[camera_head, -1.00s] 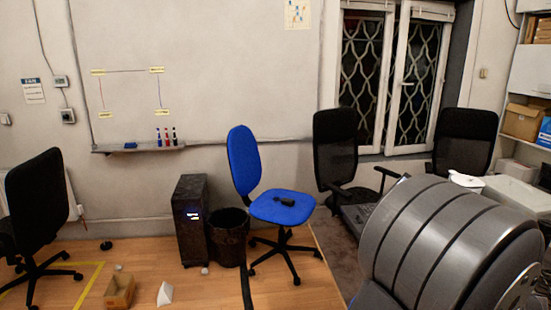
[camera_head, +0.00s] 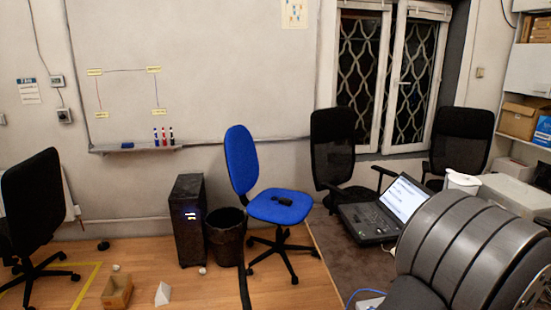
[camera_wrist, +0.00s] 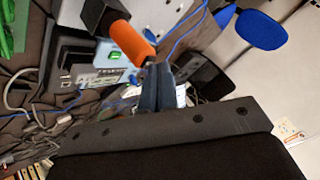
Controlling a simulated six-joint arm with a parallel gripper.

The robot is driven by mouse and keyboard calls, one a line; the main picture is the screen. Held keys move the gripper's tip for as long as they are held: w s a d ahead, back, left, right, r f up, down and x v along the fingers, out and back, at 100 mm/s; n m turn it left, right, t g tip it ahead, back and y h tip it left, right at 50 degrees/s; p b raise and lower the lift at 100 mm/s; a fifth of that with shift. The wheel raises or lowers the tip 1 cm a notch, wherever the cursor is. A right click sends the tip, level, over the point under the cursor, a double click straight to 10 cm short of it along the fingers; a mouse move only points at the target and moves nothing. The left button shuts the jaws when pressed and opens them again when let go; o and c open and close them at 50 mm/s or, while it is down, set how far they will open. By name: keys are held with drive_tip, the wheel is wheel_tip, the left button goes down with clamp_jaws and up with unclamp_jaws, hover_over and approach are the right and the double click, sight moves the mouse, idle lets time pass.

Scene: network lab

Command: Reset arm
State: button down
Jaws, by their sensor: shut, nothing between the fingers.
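My gripper (camera_wrist: 158,88) shows in the wrist view with its two dark fingers together and nothing between them. It hangs over a cluttered bench with cables and equipment. In the head view my gripper is out of sight; only my large grey arm segment fills the lower right corner.
An orange-and-black cylindrical object (camera_wrist: 133,45) lies close beside the fingertips in the wrist view. An open laptop (camera_head: 375,220) stands left of my arm. A blue chair (camera_head: 280,205), black chairs (camera_head: 333,150) and a computer tower (camera_head: 188,220) stand further back.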

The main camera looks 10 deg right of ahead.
wheel_tip(320, 180, up, 16)
drive_tip(key=a+n+g+h, duration=0.1)
drive_tip(key=n+g, duration=0.6)
drive_tip(key=g, duration=0.2)
drive_tip(key=shift+w+a, duration=0.3)
drive_tip(key=shift+w, duration=0.15)
idle(1.5)
idle(0.5)
